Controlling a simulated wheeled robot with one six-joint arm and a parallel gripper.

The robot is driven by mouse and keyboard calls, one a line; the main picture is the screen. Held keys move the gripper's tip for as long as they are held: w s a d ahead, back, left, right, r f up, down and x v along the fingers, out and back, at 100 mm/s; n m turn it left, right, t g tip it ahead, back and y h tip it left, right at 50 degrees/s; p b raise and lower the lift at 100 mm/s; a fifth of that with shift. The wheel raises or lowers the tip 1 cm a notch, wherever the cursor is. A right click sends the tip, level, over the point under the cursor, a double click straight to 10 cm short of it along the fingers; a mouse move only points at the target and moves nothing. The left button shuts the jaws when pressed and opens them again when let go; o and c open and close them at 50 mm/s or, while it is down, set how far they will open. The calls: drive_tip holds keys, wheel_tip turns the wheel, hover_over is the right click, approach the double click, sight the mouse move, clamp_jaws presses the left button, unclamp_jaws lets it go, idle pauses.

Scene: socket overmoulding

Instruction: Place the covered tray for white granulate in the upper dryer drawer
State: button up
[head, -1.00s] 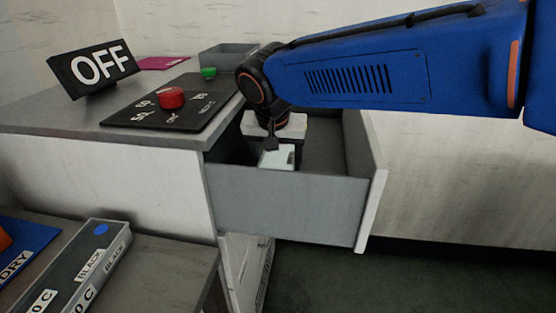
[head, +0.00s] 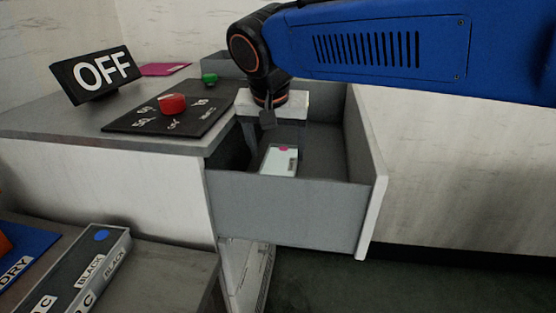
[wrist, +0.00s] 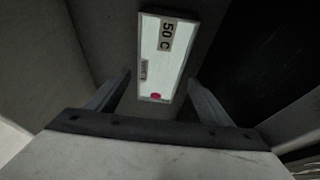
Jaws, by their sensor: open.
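The covered tray (head: 279,160) is white with a pink dot and lies inside the open grey upper drawer (head: 285,205), partly hidden by the drawer's front-facing side wall in the head view. In the wrist view the tray (wrist: 166,62) shows a "50 C" label, a smaller label and the pink dot at its near end. My gripper (head: 275,140) is above the drawer. In the wrist view my gripper (wrist: 155,88) has its fingers spread apart, with the tray beyond them and nothing held between them.
The dryer top carries an OFF sign (head: 95,73), a black panel with a red knob (head: 172,103), a green button (head: 209,78) and a pink sheet (head: 164,69). A tray labelled BLACK (head: 75,270) lies on the lower table at left.

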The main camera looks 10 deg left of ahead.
drive_tip(key=v, duration=0.4)
drive_tip(key=shift+s+r, duration=0.1)
drive_tip(key=shift+r, duration=0.2)
